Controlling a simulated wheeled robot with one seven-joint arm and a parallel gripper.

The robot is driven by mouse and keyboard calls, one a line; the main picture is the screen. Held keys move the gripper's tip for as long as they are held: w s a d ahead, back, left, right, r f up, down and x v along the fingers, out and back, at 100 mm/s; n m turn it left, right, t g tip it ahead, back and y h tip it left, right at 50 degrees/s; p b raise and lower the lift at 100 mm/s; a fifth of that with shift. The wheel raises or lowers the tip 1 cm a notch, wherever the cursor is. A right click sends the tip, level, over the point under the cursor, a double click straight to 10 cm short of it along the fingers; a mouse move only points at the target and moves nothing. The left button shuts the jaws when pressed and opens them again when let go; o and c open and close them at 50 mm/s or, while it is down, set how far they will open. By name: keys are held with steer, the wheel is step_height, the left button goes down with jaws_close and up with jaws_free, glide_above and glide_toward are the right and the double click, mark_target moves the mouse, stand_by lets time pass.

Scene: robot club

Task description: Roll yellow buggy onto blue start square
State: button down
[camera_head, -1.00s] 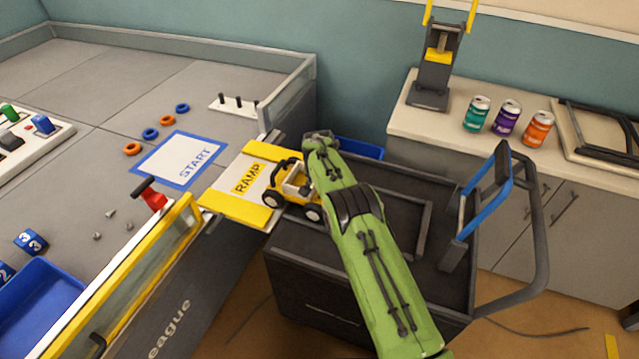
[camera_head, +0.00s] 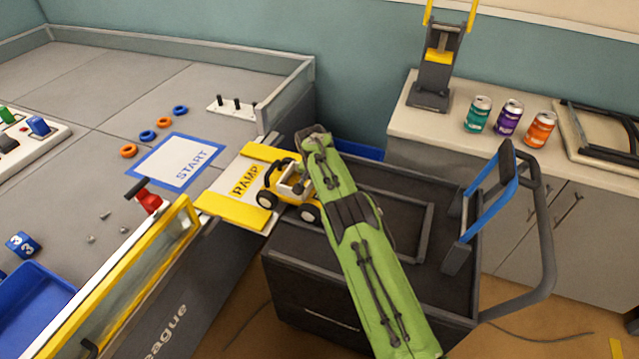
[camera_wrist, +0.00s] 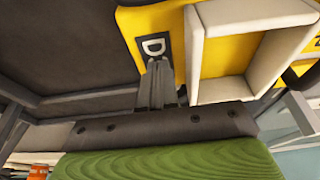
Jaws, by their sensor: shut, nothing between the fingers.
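The yellow buggy (camera_head: 289,186) stands upright with its front wheels on the ramp (camera_head: 229,209) and its rear wheels by the ramp's cart-side end. The blue-bordered start square (camera_head: 179,162) lies flat and empty on the arena floor beyond the ramp. My gripper (camera_wrist: 158,66) is shut and empty in the wrist view. Its fingertips are at the buggy's yellow rear (camera_wrist: 135,25), just below a dark plate with a letter D, and seem to touch it. In the head view my green arm hides the gripper.
The black cart (camera_head: 300,262) with its blue-gripped handle stands against the arena. A red clamp (camera_head: 149,201) and yellow-topped wall (camera_head: 134,265) flank the ramp's left. Orange and blue rings (camera_head: 180,110) lie beyond the square. Cans (camera_head: 508,118) stand on the right counter.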

steer(key=shift+s+d+r, duration=0.15)
steer(key=shift+d+r, duration=0.1)
steer(key=shift+r, duration=0.3)
step_height(320, 180, up, 9)
steer(key=p, duration=0.8)
